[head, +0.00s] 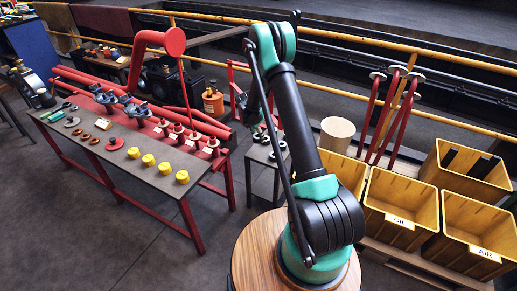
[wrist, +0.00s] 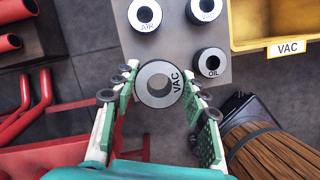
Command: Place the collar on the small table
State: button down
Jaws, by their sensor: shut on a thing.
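My gripper (wrist: 160,97) is shut on a dark collar (wrist: 148,94) with a pale top face and a VAC label, in the wrist view. The small table (wrist: 178,62) is a grey top beyond it. The held collar overlaps the table's near edge in the picture; its height above the top cannot be told. Three similar collars stand on the table: AIR (wrist: 145,15) at left, one with an unclear label (wrist: 204,9) at upper right, and OIL (wrist: 210,63) at right. In the head view the small table (head: 262,154) is partly behind my arm, and the gripper is mostly hidden.
A yellow bin marked VAC (wrist: 270,30) is right of the table. More yellow bins (head: 392,228) stand at right in the head view. A long red-legged bench (head: 130,180) with several parts is at left. A beige cylinder (head: 337,134) stands behind. The table's middle is bare.

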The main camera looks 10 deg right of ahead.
aim_at(260, 151)
jog(key=shift+f, duration=4.25)
jog(key=shift+f, duration=0.1)
jog(key=c, duration=0.8)
grip_release()
